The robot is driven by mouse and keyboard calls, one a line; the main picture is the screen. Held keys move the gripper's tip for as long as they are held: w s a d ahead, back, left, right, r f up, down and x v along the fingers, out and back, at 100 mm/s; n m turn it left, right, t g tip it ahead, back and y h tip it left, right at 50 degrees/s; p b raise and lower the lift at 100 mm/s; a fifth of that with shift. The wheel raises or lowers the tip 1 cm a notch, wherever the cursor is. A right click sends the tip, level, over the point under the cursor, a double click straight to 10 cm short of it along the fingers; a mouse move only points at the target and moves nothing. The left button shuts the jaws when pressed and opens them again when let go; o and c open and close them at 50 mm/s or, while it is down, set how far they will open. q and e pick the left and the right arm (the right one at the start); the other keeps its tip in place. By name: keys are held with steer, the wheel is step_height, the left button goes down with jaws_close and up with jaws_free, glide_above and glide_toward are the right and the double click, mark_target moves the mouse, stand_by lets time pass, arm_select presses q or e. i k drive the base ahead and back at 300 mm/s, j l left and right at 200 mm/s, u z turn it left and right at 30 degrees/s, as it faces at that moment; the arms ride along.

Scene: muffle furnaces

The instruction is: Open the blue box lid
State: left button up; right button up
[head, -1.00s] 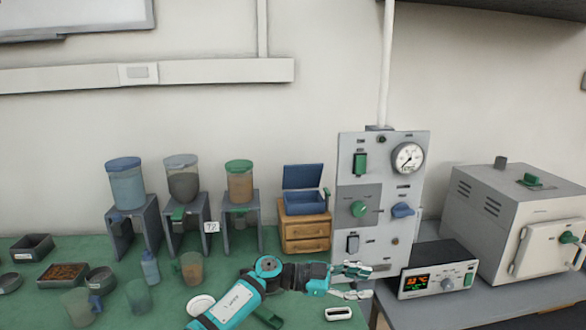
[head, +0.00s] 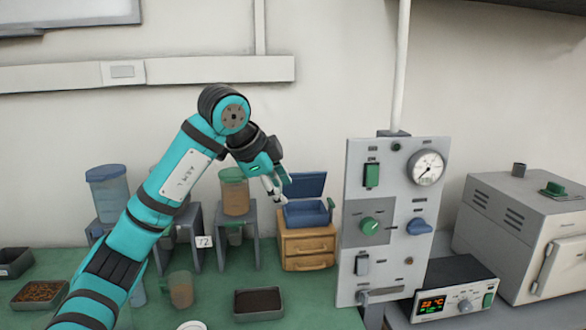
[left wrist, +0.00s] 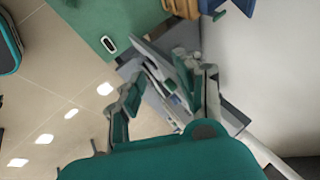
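The blue box (head: 306,214) sits on a small wooden drawer unit (head: 309,246) in the head view. Its blue lid (head: 305,185) stands raised at the back, so the box is open. My left gripper (head: 276,195) is just left of the box and lid, pointing down, and overlaps their left edge in the picture. Whether it touches them cannot be told. In the left wrist view the two fingers (left wrist: 160,78) are apart with nothing between them. A blue part of the box (left wrist: 244,6) shows at the top edge there. My right gripper is not in view.
A grey control panel (head: 380,250) with a gauge stands right of the drawers, with a furnace (head: 525,225) farther right. Lidded jars on stands, including a green-lidded one (head: 235,192), are to the left. A dark tray (head: 258,303) lies on the green table in front.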

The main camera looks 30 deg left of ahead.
mark_target(309, 184)
steer(key=i+j, duration=0.85)
steer(key=i, duration=0.15)
